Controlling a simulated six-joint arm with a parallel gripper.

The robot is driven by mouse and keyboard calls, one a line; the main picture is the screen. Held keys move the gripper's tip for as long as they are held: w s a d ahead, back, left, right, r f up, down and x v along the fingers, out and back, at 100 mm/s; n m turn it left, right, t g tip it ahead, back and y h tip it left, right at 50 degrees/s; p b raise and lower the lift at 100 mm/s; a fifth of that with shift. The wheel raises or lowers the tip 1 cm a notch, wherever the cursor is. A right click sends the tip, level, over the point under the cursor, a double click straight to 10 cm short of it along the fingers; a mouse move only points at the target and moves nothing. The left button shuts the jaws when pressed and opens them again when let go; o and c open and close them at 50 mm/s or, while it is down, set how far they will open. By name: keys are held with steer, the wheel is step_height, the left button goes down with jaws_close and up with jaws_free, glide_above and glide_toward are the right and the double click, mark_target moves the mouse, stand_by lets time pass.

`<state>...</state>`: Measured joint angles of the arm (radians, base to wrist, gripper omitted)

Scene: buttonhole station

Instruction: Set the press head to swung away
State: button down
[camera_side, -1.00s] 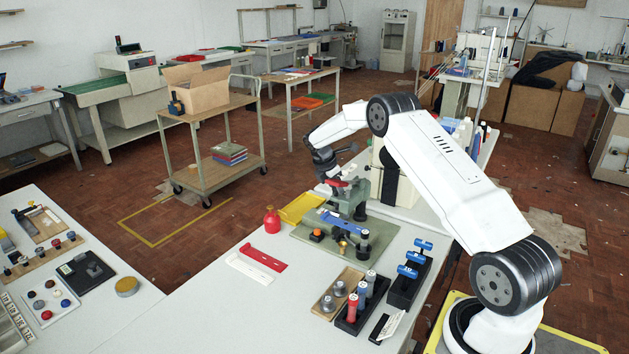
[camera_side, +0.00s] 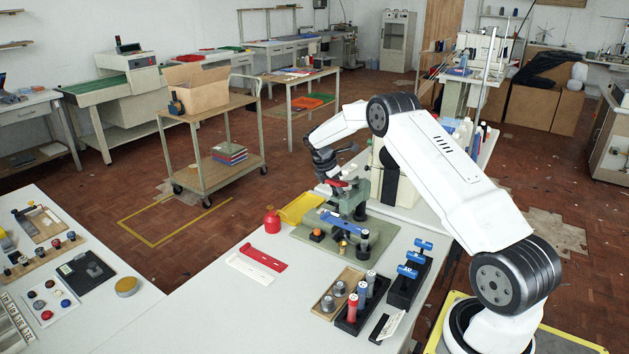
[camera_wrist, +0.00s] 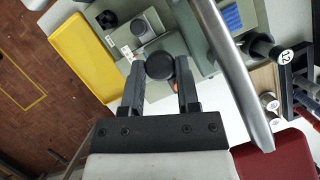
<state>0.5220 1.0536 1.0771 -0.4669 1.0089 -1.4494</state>
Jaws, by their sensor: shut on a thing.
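The green press (camera_side: 352,197) stands on a grey-green base plate (camera_side: 305,233) at the far end of the white table. My gripper (camera_side: 326,172) is at the press's upper left side, close to a red part (camera_side: 338,184). In the wrist view my gripper (camera_wrist: 160,82) has a finger on each side of a round black knob (camera_wrist: 160,66) and is shut on it. A grey metal bar (camera_wrist: 232,70) runs past the right of the fingers. The side view does not show the knob clearly, and the head's exact angle is hard to tell.
Racks with blue-handled tools (camera_side: 408,270) and coloured cylinders (camera_side: 360,300) are nearer.

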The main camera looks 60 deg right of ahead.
mark_target(350, 197)
steer(key=shift+s+a, duration=0.1)
steer(key=shift+s, duration=0.05)
stand_by(0.8)
steer(key=shift+s+a+n+t, duration=0.2)
steer(key=shift+s+n+t, duration=0.1)
steer(key=shift+s+n, duration=0.4)
steer(key=shift+s+a+n+t, duration=0.25)
steer(key=shift+s+n, duration=0.25)
steer(key=shift+n, duration=0.3)
steer(key=s+n+t, duration=0.1)
steer(key=s+n, duration=0.2)
steer(key=shift+a+t, duration=0.1)
steer(key=shift+t, duration=0.15)
steer(key=shift+s+d+n+t+y, duration=0.1)
steer(key=shift+s+d+n+t, duration=0.2)
steer(key=shift+s+n, duration=0.6)
steer(key=shift+s+d+n+t+y, duration=0.1)
steer(key=shift+s+d+n+t, duration=0.2)
steer(key=shift+s+n, duration=0.6)
steer(key=shift+s+d+n+t+y, duration=0.15)
steer(key=shift+s+n+t, duration=0.35)
steer(key=shift+n, duration=0.7)
steer(key=shift+s+d, duration=0.1)
steer(key=shift+s, duration=0.05)
steer(key=c, duration=0.6)
jaws_free()
